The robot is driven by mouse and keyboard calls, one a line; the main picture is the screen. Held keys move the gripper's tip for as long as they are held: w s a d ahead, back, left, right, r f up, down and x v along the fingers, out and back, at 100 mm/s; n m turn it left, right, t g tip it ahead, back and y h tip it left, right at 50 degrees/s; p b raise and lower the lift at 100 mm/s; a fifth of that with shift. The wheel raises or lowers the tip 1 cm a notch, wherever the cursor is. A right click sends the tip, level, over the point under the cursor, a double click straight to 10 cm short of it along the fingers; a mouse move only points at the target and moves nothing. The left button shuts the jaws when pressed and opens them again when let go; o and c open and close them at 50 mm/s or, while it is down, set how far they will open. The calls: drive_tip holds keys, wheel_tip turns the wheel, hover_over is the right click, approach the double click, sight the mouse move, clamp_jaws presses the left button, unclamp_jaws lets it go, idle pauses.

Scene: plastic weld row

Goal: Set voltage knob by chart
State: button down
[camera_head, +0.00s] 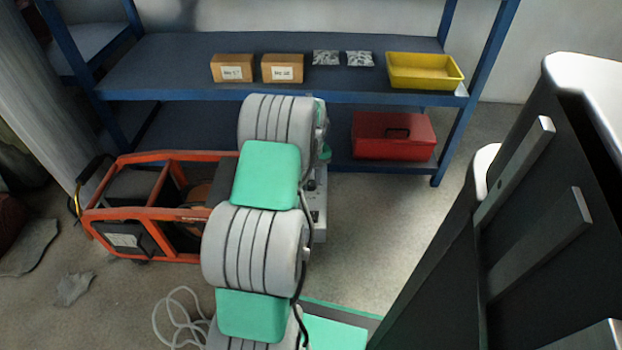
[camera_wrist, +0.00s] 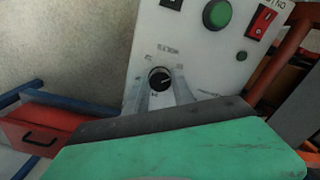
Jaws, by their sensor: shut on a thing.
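The black voltage knob (camera_wrist: 159,75) sits on a light grey control panel (camera_wrist: 205,70) in the wrist view. It has a pale pointer mark and small printed labels around it, too blurred to read. My gripper (camera_wrist: 161,88) is at the panel with a finger on each side of the knob, shut on it. The fingers partly cover the lower labels. In the head view my arm hides the knob and most of the panel. No chart can be made out in either view.
A green button (camera_wrist: 216,14) and red switch (camera_wrist: 262,20) are above the knob. An orange-framed machine (camera_head: 150,210) stands left of my arm. Behind is a blue shelf (camera_head: 180,60) with cardboard boxes (camera_head: 282,68), a yellow tray (camera_head: 424,84) and a red toolbox (camera_head: 393,136).

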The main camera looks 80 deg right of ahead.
sight(311, 183)
drive_tip(key=m+p, duration=0.2)
drive_tip(key=m, duration=0.1)
drive_tip(key=shift+r, duration=0.2)
drive_tip(key=m+p, duration=0.1)
drive_tip(key=m, duration=0.2)
drive_tip(key=shift+m, duration=0.4)
drive_tip(key=m+p, duration=0.2)
drive_tip(key=m, duration=0.3)
drive_tip(key=shift+w+f+m, duration=0.1)
drive_tip(key=shift+f+m, duration=0.05)
drive_tip(key=shift+m, duration=0.15)
drive_tip(key=c, duration=1.1)
unclamp_jaws()
wheel_tip(311, 183, up, 8)
drive_tip(key=shift+f+p, duration=0.15)
drive_tip(key=shift+p, duration=1)
